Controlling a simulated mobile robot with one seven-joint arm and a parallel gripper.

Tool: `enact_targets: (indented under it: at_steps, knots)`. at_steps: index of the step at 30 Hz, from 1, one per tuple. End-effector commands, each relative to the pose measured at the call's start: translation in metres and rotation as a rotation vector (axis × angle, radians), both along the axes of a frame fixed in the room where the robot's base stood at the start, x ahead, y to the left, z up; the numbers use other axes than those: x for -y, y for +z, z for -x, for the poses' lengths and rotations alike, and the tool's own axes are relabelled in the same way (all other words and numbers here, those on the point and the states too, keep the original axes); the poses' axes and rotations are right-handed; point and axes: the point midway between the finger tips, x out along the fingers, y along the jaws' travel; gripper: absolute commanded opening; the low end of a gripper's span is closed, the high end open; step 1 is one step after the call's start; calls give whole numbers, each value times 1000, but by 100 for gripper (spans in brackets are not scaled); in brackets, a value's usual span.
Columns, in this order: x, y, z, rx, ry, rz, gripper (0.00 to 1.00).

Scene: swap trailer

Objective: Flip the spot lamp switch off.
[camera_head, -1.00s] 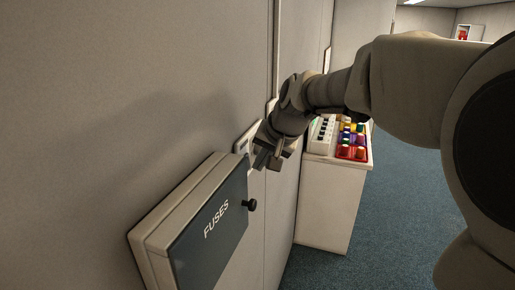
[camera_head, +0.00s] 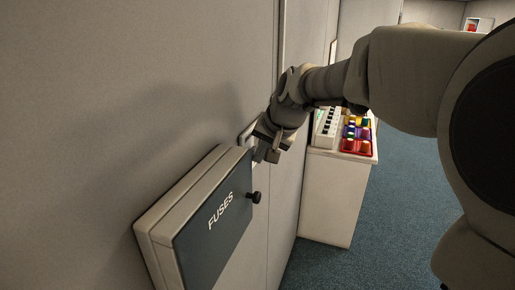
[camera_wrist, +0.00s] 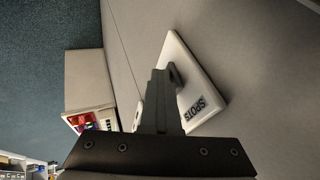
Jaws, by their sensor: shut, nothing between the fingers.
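The spot lamp switch plate, lettered "SPOTS" (camera_wrist: 204,90), is a pale plate on the wall. In the head view only a strip of the plate (camera_head: 246,133) shows behind my gripper. A dark switch lever (camera_wrist: 174,74) stands out from the plate in the wrist view, partly hidden by my fingers. My gripper (camera_wrist: 160,73) is shut and empty. Its fingertips are at the lever; I cannot tell whether they touch it. In the head view my gripper (camera_head: 262,155) is close to the wall, just past the fuse box.
A fuse box (camera_head: 214,222) with a dark door and black knob (camera_head: 255,197) juts from the wall in front of the switch. A white cabinet (camera_head: 332,195) holding colourful items (camera_head: 357,134) stands beyond. Open blue carpet (camera_head: 395,200) lies to the right.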

Motion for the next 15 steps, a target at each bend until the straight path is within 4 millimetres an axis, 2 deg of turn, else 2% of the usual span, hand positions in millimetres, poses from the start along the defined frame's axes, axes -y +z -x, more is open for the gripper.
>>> enact_targets:
  at_steps: [6,15]
  knots:
    - [-1,14,0,4,2,-1,0]
    - [-2,16,0,5,2,-2,0]
